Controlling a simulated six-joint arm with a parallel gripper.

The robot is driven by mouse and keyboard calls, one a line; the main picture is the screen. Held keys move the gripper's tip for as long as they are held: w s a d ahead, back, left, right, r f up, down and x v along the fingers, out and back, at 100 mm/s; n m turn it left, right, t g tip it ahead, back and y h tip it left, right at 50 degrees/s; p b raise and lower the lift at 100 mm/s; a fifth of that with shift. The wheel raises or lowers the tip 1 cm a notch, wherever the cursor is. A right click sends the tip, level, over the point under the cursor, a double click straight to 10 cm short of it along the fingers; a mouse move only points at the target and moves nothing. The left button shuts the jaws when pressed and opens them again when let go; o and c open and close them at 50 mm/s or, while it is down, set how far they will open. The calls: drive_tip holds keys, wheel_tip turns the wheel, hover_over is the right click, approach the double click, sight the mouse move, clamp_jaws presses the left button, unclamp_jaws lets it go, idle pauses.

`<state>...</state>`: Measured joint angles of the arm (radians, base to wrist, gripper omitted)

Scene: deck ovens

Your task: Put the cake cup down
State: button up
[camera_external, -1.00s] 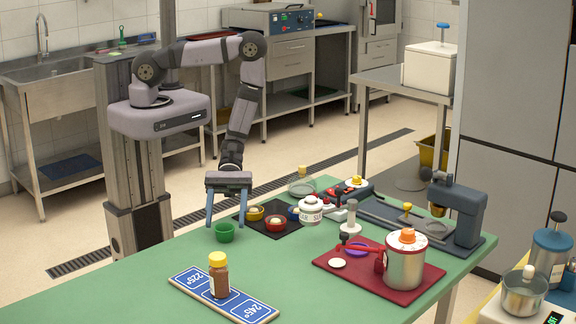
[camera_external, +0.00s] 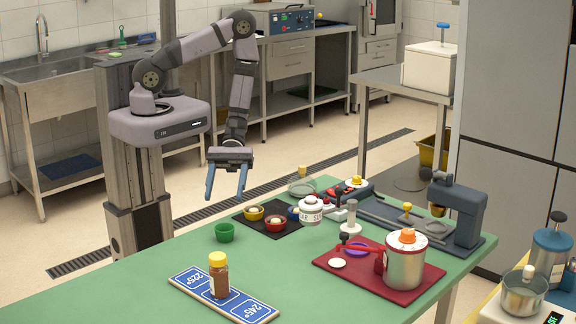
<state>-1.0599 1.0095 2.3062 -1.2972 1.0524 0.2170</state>
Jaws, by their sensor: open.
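A yellow cup (camera_external: 253,214) and a red cup (camera_external: 275,224) stand on the mat, both with pale contents. A blue cup (camera_external: 293,213) stands at the mat's right side, partly hidden by a white jar. Which of these is the cake cup I cannot tell. My gripper (camera_external: 225,197) is open and empty, pointing down above the table's far left edge. It is apart from the green cup, higher and behind it.
A white jar (camera_external: 311,211), a red tray (camera_external: 420,283) with a large pot (camera_external: 404,262), and a dark machine (camera_external: 459,212) fill the right. The table's left front is clear.

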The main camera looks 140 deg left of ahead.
drive_tip(key=s+d+r+m+g+y, duration=0.25)
drive_tip(key=s+r+m+g, duration=0.2)
drive_tip(key=m, duration=0.45)
drive_tip(key=s+d+r+m+g+y, duration=0.2)
drive_tip(key=s+d+r+m+g, duration=0.15)
drive_tip(key=m+g, duration=0.4)
drive_tip(key=w+a+r+m+t+y, duration=0.1)
drive_tip(key=w+r+m+t+y, duration=0.2)
drive_tip(key=m, duration=0.6)
drive_tip(key=shift+w+r+t+y, duration=0.15)
drive_tip(key=shift+r+t+y, duration=0.35)
drive_tip(key=shift+r+y, duration=0.55)
drive_tip(key=shift+a, duration=0.1)
